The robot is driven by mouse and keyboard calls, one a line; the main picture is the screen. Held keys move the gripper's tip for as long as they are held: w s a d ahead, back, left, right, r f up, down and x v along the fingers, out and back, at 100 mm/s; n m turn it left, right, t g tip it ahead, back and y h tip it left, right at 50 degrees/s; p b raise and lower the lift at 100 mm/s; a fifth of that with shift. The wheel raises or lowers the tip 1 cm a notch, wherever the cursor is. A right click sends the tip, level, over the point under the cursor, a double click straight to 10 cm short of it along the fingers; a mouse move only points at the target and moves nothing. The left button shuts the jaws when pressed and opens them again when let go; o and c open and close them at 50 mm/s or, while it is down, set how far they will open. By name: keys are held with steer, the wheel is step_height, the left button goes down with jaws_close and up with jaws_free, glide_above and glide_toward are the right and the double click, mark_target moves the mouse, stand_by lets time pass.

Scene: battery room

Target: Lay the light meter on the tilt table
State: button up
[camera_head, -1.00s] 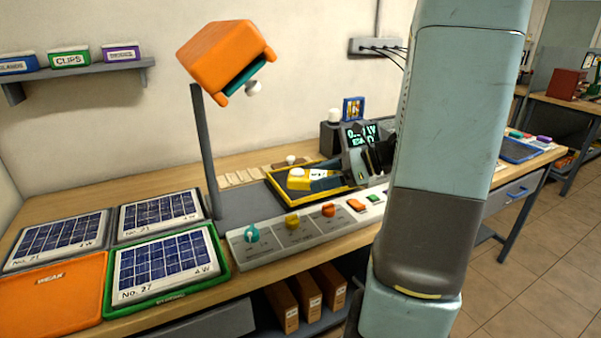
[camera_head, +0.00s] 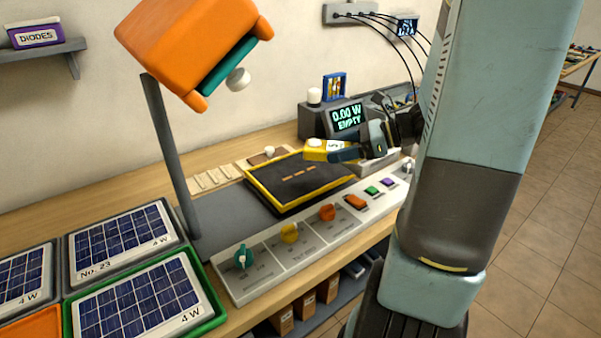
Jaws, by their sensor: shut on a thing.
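The light meter (camera_head: 316,147) is a small yellow block with a white dome on top. My gripper (camera_head: 337,152) is shut on its right end, with the dark blue fingers reaching in from the right. The tilt table (camera_head: 275,200) is a dark panel in a yellow frame, lying on the bench behind the control strip. The meter appears over the table's far right edge, seemingly raised; the exact gap cannot be told. The middle of the table is bare except for small orange-brown marks.
An orange lamp head (camera_head: 190,45) hangs on a grey post (camera_head: 168,150) left of the table. A control strip (camera_head: 315,232) with knobs and buttons runs along the front. A display (camera_head: 347,118) reads "0.00 W EMPTY". Solar panels (camera_head: 120,240) lie at the left.

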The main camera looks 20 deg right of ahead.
steer(key=w+a+f, duration=0.2)
steer(key=w+f, duration=0.2)
steer(key=w, duration=0.5)
glide_above(307, 174)
step_height(307, 174, down, 6)
steer(key=shift+r, duration=0.15)
steer(key=shift+w+f, duration=0.15)
steer(key=shift+f, duration=1.5)
steer(key=shift+f, duration=0.1)
steer(key=o, duration=1.1)
steer(key=shift+o, duration=0.2)
